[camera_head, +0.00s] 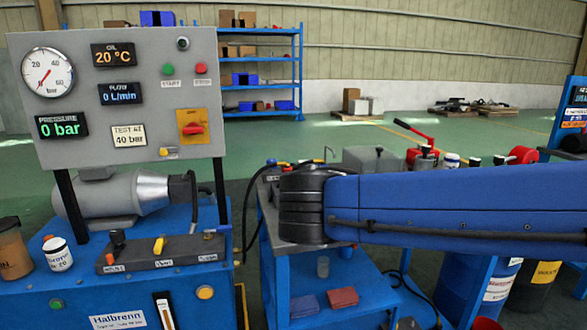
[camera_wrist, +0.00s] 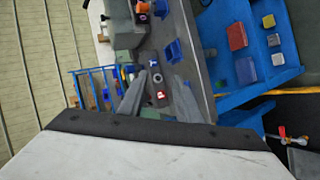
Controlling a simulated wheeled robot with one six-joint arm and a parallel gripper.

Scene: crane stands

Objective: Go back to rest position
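My blue arm stretches across the right half of the head view, with a dark rounded joint at its left end. My gripper is not clearly seen there. In the wrist view, its two grey fingers (camera_wrist: 159,80) stand apart, with a clear gap between the tips. Small dark parts with a red-and-white mark (camera_wrist: 160,94) show through this gap, on the grey bench top (camera_wrist: 196,62) beyond. I see nothing held between the fingers.
A hydraulic test stand with a grey gauge panel (camera_head: 130,75) stands at left, its display reading 0 bar. A blue workbench (camera_head: 277,270) lies behind my arm. Blue shelves (camera_head: 262,70) stand at the back. Open green floor (camera_head: 330,140) lies between.

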